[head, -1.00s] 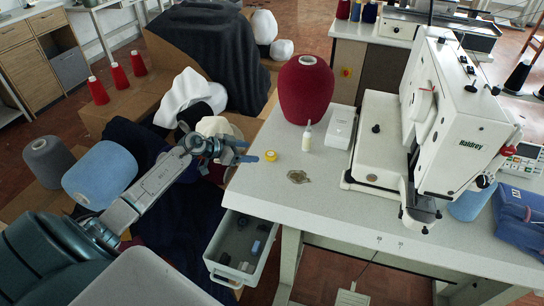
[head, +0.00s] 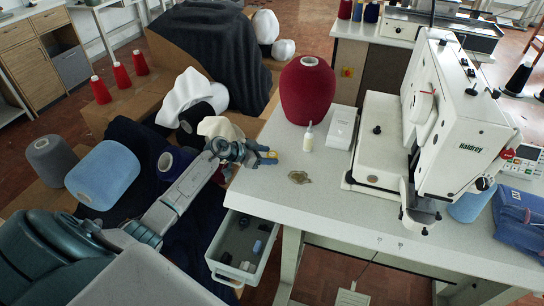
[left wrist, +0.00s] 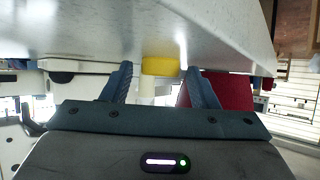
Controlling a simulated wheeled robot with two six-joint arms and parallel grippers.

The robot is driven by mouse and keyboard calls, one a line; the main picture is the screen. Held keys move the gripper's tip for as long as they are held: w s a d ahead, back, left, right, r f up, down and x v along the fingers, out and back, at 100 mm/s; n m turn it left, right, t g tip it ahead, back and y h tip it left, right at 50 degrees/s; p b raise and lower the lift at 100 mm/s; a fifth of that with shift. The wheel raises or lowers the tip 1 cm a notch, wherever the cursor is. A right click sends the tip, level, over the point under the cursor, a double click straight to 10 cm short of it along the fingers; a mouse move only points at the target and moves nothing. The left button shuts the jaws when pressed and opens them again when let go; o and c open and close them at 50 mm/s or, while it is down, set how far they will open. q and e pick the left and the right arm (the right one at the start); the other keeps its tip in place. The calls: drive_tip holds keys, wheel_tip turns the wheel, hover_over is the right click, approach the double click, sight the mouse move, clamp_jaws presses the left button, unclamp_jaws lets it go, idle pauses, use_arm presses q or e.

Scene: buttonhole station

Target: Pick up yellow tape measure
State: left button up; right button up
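The yellow tape measure (head: 271,154) is on the sewing table's top (head: 258,190), near its left edge. My left gripper (head: 268,157) reaches it from the left, with its fingertips around the tape measure and partly hiding it. In the left wrist view the tape measure (left wrist: 162,67) shows between the two spread fingers of my left gripper (left wrist: 158,72). A gap shows on each side of it, so the gripper is open. My right gripper is not in view.
A dark red yarn cone (head: 307,92), a small white bottle (head: 308,138) and a white box (head: 341,127) stand behind the tape measure. A brass-coloured flat piece (head: 299,177) lies in front. The buttonhole machine (head: 455,120) stands right. An open drawer (head: 240,262) hangs below the table edge.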

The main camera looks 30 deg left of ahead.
use_arm(q)
drive_tip(key=c, duration=0.8)
drive_tip(key=shift+o, duration=0.2)
drive_tip(key=shift+r, duration=0.1)
drive_tip(key=shift+r, duration=0.55)
wheel_tip(320, 180, up, 2)
drive_tip(key=shift+r, duration=0.25)
drive_tip(key=s+d, duration=0.3)
drive_tip(key=s, duration=0.1)
drive_tip(key=s+d, duration=0.4)
drive_tip(key=s+d+r, duration=0.1)
drive_tip(key=s+d, duration=0.2)
drive_tip(key=s, duration=0.1)
drive_tip(key=shift+d+r, duration=0.1)
drive_tip(key=shift+d, duration=0.05)
drive_tip(key=s+d+r+m+g+h, duration=0.3)
drive_tip(key=s+d+r+m, duration=0.1)
drive_tip(key=d+r, duration=0.7)
drive_tip(key=shift+s+d+r+m+h, duration=0.35)
drive_tip(key=shift+s+r, duration=0.3)
drive_tip(key=shift+r, duration=0.3)
